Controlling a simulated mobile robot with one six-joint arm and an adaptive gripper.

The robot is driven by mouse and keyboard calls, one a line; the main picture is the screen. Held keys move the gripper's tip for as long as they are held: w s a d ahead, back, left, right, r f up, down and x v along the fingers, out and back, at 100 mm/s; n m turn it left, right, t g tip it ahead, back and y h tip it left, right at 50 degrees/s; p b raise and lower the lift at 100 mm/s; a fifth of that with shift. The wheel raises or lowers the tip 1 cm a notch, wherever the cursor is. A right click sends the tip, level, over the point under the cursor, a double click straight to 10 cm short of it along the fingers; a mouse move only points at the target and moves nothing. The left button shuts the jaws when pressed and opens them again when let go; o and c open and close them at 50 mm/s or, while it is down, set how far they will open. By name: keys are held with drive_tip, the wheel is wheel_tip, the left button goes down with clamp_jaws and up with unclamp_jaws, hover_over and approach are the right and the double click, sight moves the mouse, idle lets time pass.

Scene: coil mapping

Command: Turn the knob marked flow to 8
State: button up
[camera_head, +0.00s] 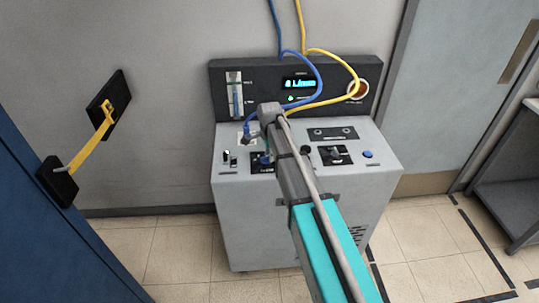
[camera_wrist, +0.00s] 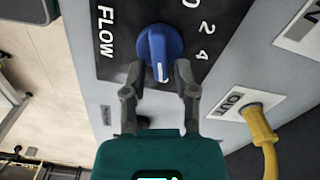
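The flow knob (camera_wrist: 158,46) is blue and sits on a black plate marked FLOW, with the numbers 0, 2 and 4 showing to its right in the wrist view. Its white pointer line points down in that view, toward my gripper. No 8 shows. My gripper (camera_wrist: 160,80) has one fingertip on each side of the knob's lower part. I cannot tell whether the fingers touch or clamp it. In the head view a blue knob (camera_head: 265,160) on the cabinet's left black plate is partly visible. My arm hides much of my gripper there.
The grey cabinet (camera_head: 250,220) has a lit display (camera_head: 299,83) and a flow tube (camera_head: 235,94) on its back panel. A yellow hose (camera_wrist: 262,135) rises from the OUT port beside my gripper. Blue and yellow hoses hang above. Another knob (camera_head: 335,152) and a blue button (camera_head: 368,154) are right of my arm.

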drive_tip(key=shift+o, duration=0.2)
drive_tip(key=shift+n, duration=0.3)
drive_tip(key=n, duration=0.4)
drive_tip(key=shift+w+a+n, duration=0.15)
drive_tip(key=shift+w+n, duration=0.15)
drive_tip(key=n, duration=0.5)
drive_tip(key=shift+w+a+n, duration=0.2)
drive_tip(key=shift+a+n, duration=0.1)
drive_tip(key=shift+n, duration=0.1)
drive_tip(key=n, duration=0.5)
drive_tip(key=shift+a, duration=0.3)
drive_tip(key=n, duration=0.5)
drive_tip(key=shift+s+a+n, duration=0.15)
drive_tip(key=shift+a+n, duration=0.15)
drive_tip(key=shift+n, duration=0.1)
wheel_tip(320, 180, up, 14)
drive_tip(key=p, duration=1.4)
drive_tip(key=s+d+f+m+b, duration=0.2)
drive_tip(key=s+d, duration=0.2)
drive_tip(key=s, duration=0.4)
drive_tip(key=s+d+f+m+b, duration=0.2)
drive_tip(key=s+d+f+b, duration=0.1)
drive_tip(key=s, duration=0.6)
drive_tip(key=s+d+f+m+b, duration=0.3)
drive_tip(key=s+d, duration=0.1)
drive_tip(key=s, duration=0.4)
drive_tip(key=shift+s+d, duration=0.15)
drive_tip(key=shift+d, duration=0.25)
